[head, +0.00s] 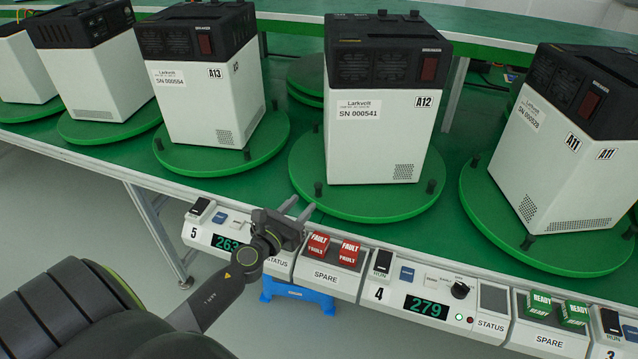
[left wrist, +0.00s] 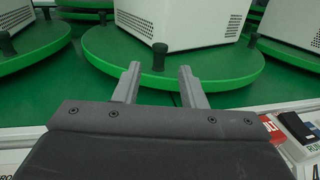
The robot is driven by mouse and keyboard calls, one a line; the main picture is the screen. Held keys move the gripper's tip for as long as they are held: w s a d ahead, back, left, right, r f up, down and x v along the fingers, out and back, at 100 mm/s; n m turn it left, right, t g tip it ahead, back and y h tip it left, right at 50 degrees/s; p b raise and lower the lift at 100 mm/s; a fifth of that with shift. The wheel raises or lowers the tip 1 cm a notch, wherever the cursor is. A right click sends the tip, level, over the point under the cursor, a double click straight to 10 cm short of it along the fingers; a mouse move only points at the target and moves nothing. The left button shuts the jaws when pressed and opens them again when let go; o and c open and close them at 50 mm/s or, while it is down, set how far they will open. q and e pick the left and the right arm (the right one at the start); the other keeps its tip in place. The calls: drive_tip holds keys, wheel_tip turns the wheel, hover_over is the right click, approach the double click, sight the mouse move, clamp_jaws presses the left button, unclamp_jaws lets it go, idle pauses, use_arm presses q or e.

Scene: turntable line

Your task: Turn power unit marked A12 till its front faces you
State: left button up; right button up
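The power unit marked A12 (head: 378,135) is a white box with a black top. It stands on a round green turntable (head: 330,200) with small black pegs near its rim. A white side with the A12 mark, a breaker and a serial label shows toward me. My left gripper (head: 300,207) is above the control strip, at the near left of that turntable. In the left wrist view its two fingers (left wrist: 160,85) are apart with nothing held between them, and a black peg (left wrist: 160,56) appears beyond the gap. Contact cannot be seen. My right gripper is not in view.
Units marked A13 (head: 205,110) and A11 (head: 560,150) stand on turntables to either side. The control strip along the front edge has red FAULT buttons (head: 318,245), a 279 display (head: 427,306) and a black knob (head: 460,289). A blue step stool (head: 300,291) stands below.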

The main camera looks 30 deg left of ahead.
sight(316, 188)
use_arm(q)
drive_tip(key=w, duration=0.9)
drive_tip(key=shift+a+b, duration=0.15)
drive_tip(key=shift+b, duration=0.15)
clamp_jaws()
